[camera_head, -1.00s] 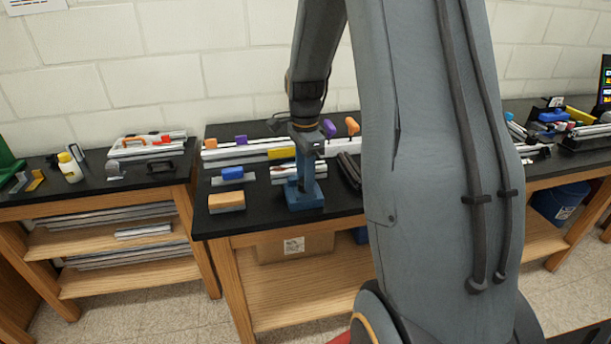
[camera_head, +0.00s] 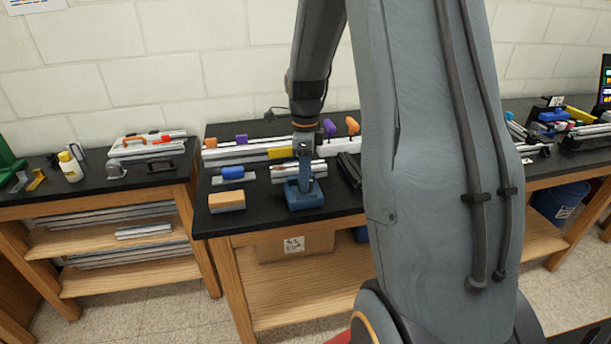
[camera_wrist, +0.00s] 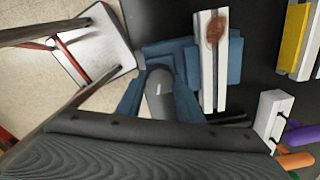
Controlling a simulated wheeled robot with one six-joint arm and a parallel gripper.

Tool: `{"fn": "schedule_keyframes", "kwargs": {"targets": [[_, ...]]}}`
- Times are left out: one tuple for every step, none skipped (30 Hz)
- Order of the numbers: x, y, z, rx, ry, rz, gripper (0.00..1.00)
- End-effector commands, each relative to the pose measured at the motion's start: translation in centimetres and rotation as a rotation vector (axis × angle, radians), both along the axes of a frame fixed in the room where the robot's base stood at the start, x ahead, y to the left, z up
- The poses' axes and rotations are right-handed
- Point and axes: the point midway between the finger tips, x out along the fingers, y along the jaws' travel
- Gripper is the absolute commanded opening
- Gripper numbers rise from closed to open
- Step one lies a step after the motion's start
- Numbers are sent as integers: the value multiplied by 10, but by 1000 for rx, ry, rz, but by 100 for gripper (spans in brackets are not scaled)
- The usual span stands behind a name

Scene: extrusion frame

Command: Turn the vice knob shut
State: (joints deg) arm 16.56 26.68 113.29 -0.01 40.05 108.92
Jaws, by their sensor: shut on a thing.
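The blue vice (camera_head: 304,196) stands near the front edge of the black bench, and it also shows in the wrist view (camera_wrist: 165,48). A pale metal extrusion (camera_wrist: 208,85) with a reddish-brown patch lies in it, seen in the head view (camera_head: 318,167) too. The grey vice knob (camera_wrist: 160,90) with a pale mark shows in the wrist view. My gripper (camera_wrist: 160,82) is shut on the knob, with a finger on each side. In the head view my gripper (camera_head: 305,160) points down over the vice, and the knob cannot be made out there.
A blue-handled tool (camera_head: 232,173) and an orange-tan block (camera_head: 226,200) lie left of the vice. Long extrusions with a yellow piece (camera_head: 281,153) lie behind it. Dark bars (camera_head: 350,168) lie to its right. A bottle (camera_head: 70,167) stands on the left bench.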

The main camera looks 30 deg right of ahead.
Motion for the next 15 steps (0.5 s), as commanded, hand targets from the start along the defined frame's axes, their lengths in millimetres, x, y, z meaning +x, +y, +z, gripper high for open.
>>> {"fn": "schedule_keyframes", "kwargs": {"targets": [[1,0,1,0,-2,-2,11],[1,0,1,0,-2,-2,11],[1,0,1,0,-2,-2,11],[1,0,1,0,-2,-2,11],[1,0,1,0,-2,-2,11],[1,0,1,0,-2,-2,11],[1,0,1,0,-2,-2,11],[1,0,1,0,-2,-2,11],[1,0,1,0,-2,-1,11],[1,0,1,0,-2,-1,37],[1,0,1,0,-2,-1,42],[1,0,1,0,-2,-1,49],[1,0,1,0,-2,-1,52],[1,0,1,0,-2,-1,52],[1,0,1,0,-2,-1,52]]}}
